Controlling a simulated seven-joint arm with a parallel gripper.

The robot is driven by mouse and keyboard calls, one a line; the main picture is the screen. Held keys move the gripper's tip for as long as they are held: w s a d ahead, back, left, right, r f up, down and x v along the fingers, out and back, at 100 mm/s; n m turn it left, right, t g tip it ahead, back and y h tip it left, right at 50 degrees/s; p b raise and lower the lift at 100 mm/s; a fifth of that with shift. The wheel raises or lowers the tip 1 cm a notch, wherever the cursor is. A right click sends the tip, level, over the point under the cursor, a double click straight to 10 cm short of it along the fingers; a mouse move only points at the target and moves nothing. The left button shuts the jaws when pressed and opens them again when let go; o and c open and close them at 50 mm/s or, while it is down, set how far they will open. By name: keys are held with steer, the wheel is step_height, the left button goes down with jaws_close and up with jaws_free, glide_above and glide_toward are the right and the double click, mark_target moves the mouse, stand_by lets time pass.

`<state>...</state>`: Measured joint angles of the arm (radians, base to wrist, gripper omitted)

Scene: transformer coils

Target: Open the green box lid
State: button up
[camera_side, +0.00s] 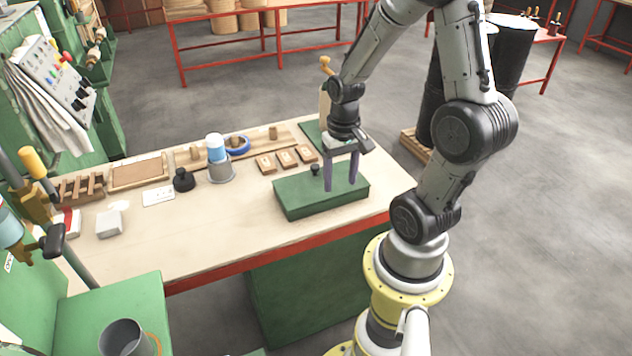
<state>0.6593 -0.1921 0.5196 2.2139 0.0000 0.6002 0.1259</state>
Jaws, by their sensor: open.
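The green box (292,205) sits near the right front part of the wooden workbench. Its flat green lid (300,188) appears to lie closed on top. A small dark knob (315,169) stands at the lid's back edge, left of my fingers. My gripper (341,188) points down over the right half of the lid. Its two purple-grey fingers are apart, with nothing seen between them. I cannot tell whether the fingertips touch the lid or hover just above it.
Behind the box lie several small wooden blocks (285,158). A grey cup with a blue and white top (219,160), a blue tape roll (237,145) and a black bottle (184,180) stand to the left. The bench surface (215,215) in front is clear.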

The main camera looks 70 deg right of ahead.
steer(key=shift+r, duration=0.1)
step_height(320, 180, up, 7)
steer(key=shift+s+a, duration=0.35)
stand_by(0.5)
stand_by(0.3)
